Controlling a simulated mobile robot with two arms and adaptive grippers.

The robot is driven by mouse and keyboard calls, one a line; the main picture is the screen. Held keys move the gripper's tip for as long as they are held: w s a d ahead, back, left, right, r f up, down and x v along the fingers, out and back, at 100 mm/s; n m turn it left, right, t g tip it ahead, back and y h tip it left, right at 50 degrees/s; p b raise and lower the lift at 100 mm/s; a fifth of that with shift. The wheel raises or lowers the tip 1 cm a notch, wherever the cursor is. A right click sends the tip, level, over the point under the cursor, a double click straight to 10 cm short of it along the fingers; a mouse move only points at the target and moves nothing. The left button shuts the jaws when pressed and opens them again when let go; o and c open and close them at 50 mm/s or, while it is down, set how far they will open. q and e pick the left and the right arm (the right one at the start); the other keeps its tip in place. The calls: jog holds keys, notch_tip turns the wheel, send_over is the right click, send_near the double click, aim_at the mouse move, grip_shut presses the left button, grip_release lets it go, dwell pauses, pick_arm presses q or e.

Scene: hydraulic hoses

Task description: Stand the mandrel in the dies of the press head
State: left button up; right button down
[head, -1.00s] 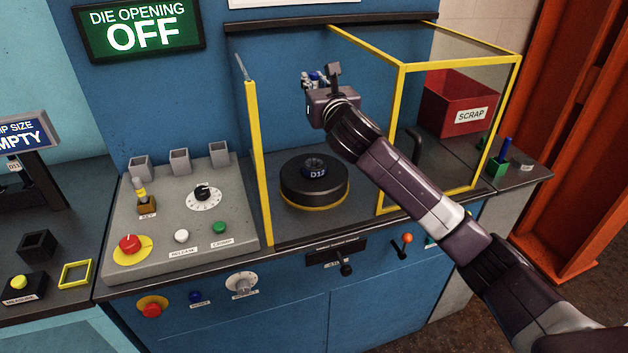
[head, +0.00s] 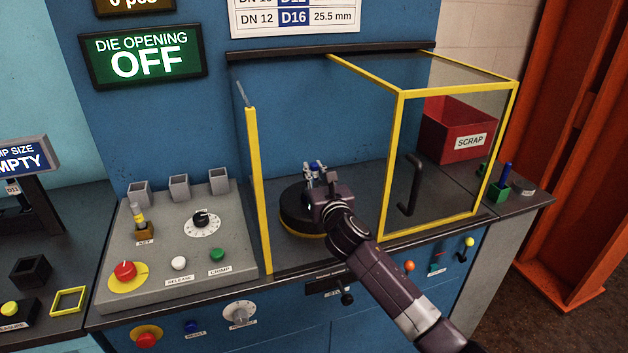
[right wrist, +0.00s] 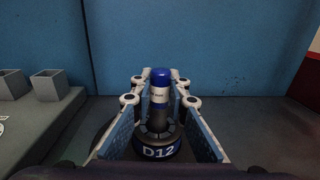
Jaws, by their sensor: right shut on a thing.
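The mandrel (right wrist: 161,96), a grey upright pin with a blue cap and a white label band, stands between the fingers of my right gripper (right wrist: 160,102). The gripper is shut on it. In the head view, this gripper (head: 315,172) is low over the press head (head: 297,217), a round black block with a yellow base ring. In the right wrist view the blue D12 die ring (right wrist: 158,151) is around or just below the mandrel's foot. I cannot tell how deep the foot sits. My left gripper is not in view.
A yellow-framed clear guard (head: 398,150) with a black handle stands right of the press head. A yellow-edged post (head: 258,190) stands to the left. The control panel (head: 150,235) lies further left. A red scrap bin (head: 455,130) stands behind the guard.

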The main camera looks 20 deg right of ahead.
jog(key=shift+f, duration=1.15)
jog(key=c, duration=1.9)
grip_release()
jog(key=shift+f, duration=0.15)
jog(key=s, duration=1.2)
jog(key=shift+a, duration=0.25)
